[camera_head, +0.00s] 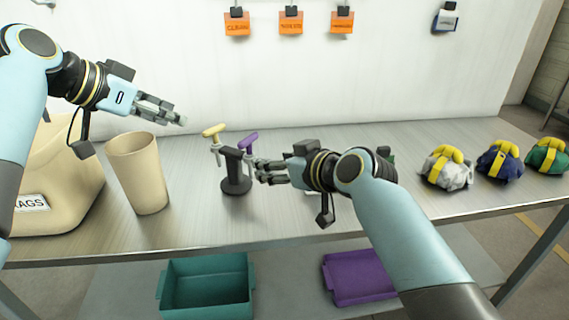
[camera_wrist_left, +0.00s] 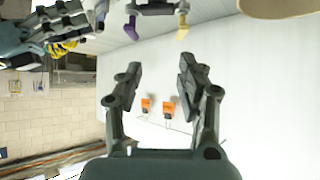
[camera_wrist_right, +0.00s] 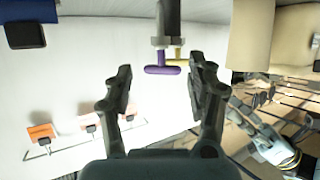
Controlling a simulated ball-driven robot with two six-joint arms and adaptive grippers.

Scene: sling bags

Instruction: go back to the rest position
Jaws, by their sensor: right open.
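My left gripper (camera_head: 168,112) is held in the air above the beige cup, to the left of the stand. In the left wrist view its two fingers (camera_wrist_left: 160,85) are apart with nothing between them. My right gripper (camera_head: 264,170) is just right of the black stand (camera_head: 236,184) on the table. In the right wrist view its fingers (camera_wrist_right: 160,85) are apart, and the purple-handled tool (camera_wrist_right: 162,70) shows beyond them. The stand holds the yellow-handled tool (camera_head: 214,131) and the purple-handled tool (camera_head: 249,141). I cannot tell whether the right fingers touch the stand.
A beige cup (camera_head: 137,172) and a beige bin marked RAGS (camera_head: 62,180) stand at the left. Bundled sling bags in grey (camera_head: 447,172), blue (camera_head: 499,164) and green (camera_head: 547,157) sit at the right. Teal (camera_head: 205,285) and purple (camera_head: 357,277) trays lie below the table.

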